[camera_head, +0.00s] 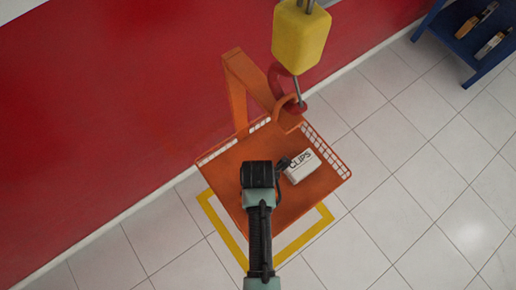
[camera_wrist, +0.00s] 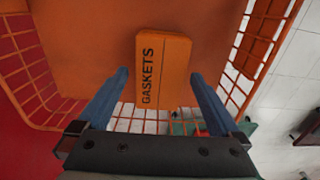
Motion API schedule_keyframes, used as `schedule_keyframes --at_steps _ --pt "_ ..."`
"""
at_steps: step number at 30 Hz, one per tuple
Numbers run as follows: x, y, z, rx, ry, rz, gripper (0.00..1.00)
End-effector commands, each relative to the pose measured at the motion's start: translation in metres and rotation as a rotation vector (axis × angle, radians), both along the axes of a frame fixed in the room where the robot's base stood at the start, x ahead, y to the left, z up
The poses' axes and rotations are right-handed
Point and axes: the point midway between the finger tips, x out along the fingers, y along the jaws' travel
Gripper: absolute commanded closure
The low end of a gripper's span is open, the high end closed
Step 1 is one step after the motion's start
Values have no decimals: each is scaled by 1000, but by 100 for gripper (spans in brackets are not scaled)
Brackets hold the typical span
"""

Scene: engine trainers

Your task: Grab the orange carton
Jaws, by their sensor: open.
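An orange carton (camera_wrist: 170,72) marked GASKETS lies in an orange tray in the wrist view. My gripper (camera_wrist: 160,75) is open, with one blue finger to the left of the carton and one to the right. There is a visible gap at each side, and nothing is held. I cannot tell how far the fingertips are above the tray floor. In the head view my arm and wrist cover the middle of the tray, and the orange carton does not show there.
The orange tray (camera_head: 222,168) has a mesh rim. A white CLIPS box (camera_head: 301,166) sits in it, right of my wrist. A yellow block (camera_head: 300,38) with a red hook (camera_head: 282,85) hangs above. A red wall stands left; a blue shelf (camera_head: 462,45) is far right.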

Motion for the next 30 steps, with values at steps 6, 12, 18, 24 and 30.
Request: schedule_keyframes --at_steps 6,12,18,24,30 --pt "0 0 -11 0 0 0 0" --pt "0 0 -11 -1 -1 0 7" --pt "0 0 -11 -1 -1 0 43" --pt "0 0 -11 -1 -1 -1 79" --pt "1 0 -10 0 -2 -1 100"
